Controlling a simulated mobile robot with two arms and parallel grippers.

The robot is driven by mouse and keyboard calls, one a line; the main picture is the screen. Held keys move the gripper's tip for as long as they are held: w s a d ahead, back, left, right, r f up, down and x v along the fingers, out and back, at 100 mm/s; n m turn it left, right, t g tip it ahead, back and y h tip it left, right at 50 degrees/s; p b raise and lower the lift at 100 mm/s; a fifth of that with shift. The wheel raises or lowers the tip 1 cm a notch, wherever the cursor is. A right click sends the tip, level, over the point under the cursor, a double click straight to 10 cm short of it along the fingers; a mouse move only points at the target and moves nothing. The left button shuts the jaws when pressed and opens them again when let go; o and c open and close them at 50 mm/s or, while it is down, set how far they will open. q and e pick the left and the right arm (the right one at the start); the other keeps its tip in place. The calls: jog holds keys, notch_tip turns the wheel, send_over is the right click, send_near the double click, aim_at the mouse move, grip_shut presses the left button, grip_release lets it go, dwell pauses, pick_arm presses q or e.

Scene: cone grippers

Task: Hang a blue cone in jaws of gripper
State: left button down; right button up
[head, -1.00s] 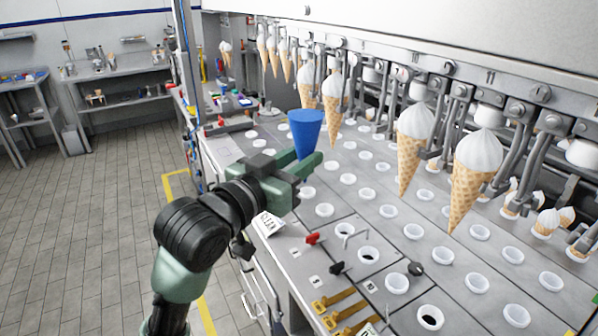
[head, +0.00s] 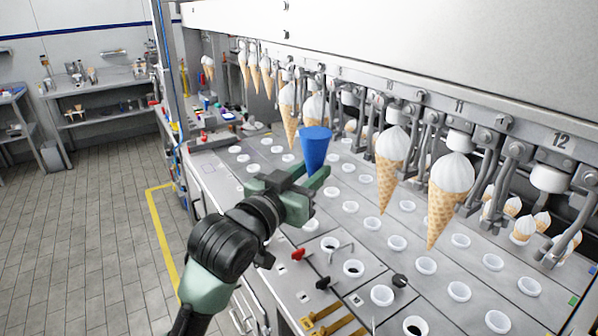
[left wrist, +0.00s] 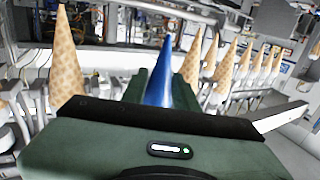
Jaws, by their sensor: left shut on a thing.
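The blue cone (head: 314,148) is upright, wide end up, held between the green fingers of my left gripper (head: 308,180). In the left wrist view the blue cone (left wrist: 160,76) shows between the fingers, upside down in that picture. My left gripper is shut on it and holds it above the white cup holders of the work surface. Machine grippers (head: 467,195) hang in a row under the numbered rail. Several of them hold waffle cones with white tops, such as a large one (head: 449,195) at right and another (head: 391,165) left of it. My right gripper is not in view.
The work surface (head: 330,215) carries rows of white cups (head: 397,243). The tiled floor at left is clear, and shelves (head: 98,100) stand at the back left.

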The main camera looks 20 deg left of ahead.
pick_arm(q)
jog(key=shift+w+d, duration=0.15)
jog(key=shift+w, duration=0.1)
jog(key=shift+p, duration=0.35)
dwell(0.4)
jog(key=shift+w+d, duration=0.25)
jog(key=shift+w+d+p, duration=0.6)
jog(key=shift+w+d, duration=0.25)
jog(key=shift+w, duration=0.25)
jog(key=shift+w+d, duration=0.1)
jog(key=shift+w, duration=0.05)
jog(key=shift+w+d+p, duration=0.5)
jog(key=shift+w+d, duration=0.65)
jog(key=shift+w, duration=0.25)
